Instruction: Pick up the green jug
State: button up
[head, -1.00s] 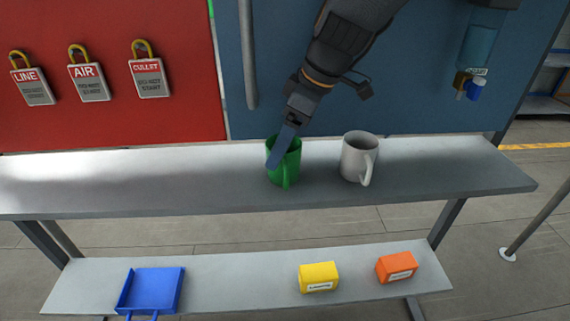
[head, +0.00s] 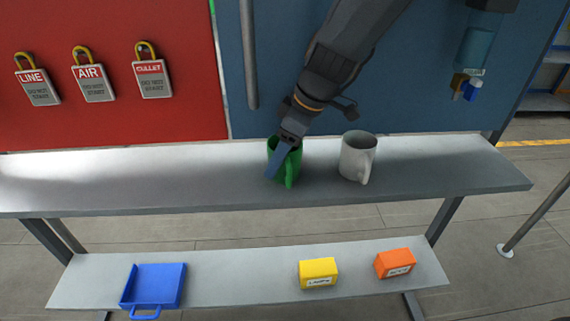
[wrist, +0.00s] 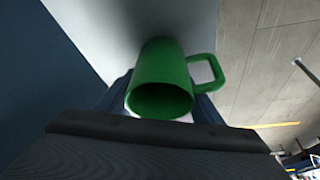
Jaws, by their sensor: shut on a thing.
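The green jug (head: 291,168) stands upright on the upper grey shelf, near its middle. My gripper (head: 281,160) reaches down to it from above, with one blue finger showing across the jug's left front side. In the wrist view the green jug (wrist: 165,78) sits between my two blue fingers (wrist: 162,100), its open mouth toward the camera and its handle to the right. My gripper is shut on the jug's body. The jug appears to rest on the shelf; a gap beneath it cannot be made out.
A light grey mug (head: 357,156) stands close to the right of the jug. The upper shelf (head: 110,180) is clear on the left. The lower shelf (head: 235,285) holds a blue dustpan (head: 155,284), a yellow box (head: 318,271) and an orange box (head: 395,263). Red and blue panels stand behind.

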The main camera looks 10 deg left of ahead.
jog(key=shift+r, duration=0.1)
notch_tip(320, 180, up, 7)
jog(key=s+b, duration=0.1)
jog(key=b, duration=0.2)
jog(key=s+d+p, duration=0.1)
jog(key=s+d, duration=0.1)
jog(key=s, duration=0.7)
jog(key=s+d+p, duration=0.1)
jog(key=s+d, duration=0.1)
jog(key=s, duration=0.7)
jog(key=shift+s+d, duration=0.2)
jog(key=shift+d, duration=0.1)
